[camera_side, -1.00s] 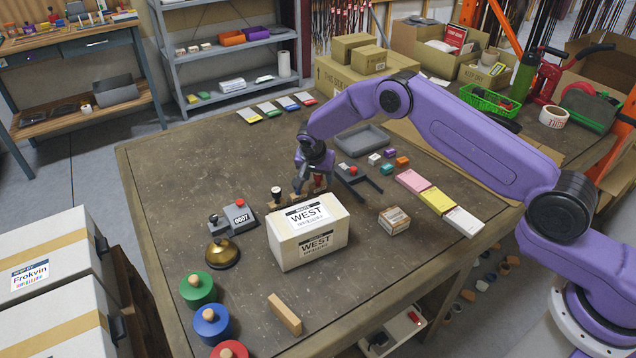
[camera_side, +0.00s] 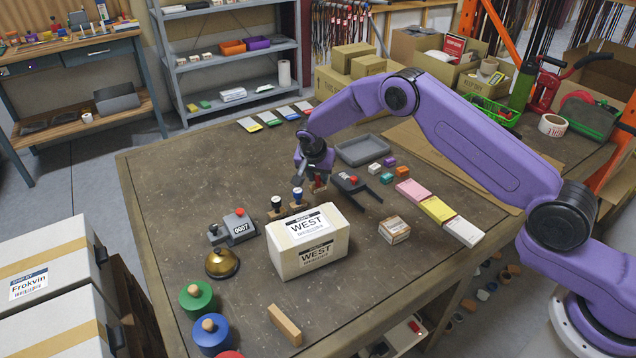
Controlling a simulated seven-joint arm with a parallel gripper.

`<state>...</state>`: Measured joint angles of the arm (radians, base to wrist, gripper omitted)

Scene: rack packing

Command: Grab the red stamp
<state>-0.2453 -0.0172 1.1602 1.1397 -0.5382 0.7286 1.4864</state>
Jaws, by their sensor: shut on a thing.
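The red stamp (camera_side: 319,185), a small piece showing red and light wood, is between the fingers of my gripper (camera_side: 312,183). My gripper is shut on it, behind the white WEST box. The fingers hide much of the stamp, and I cannot tell clearly how far its base is above the table. A black-topped stamp (camera_side: 277,204) and a blue-topped stamp (camera_side: 297,197) stand upright to the left of my gripper, behind the box.
The white WEST box (camera_side: 296,258) stands in front of my gripper. A grey device with a red top (camera_side: 351,182) lies close to its right. A grey tray (camera_side: 363,150), small coloured blocks and a brass bell (camera_side: 222,263) are around.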

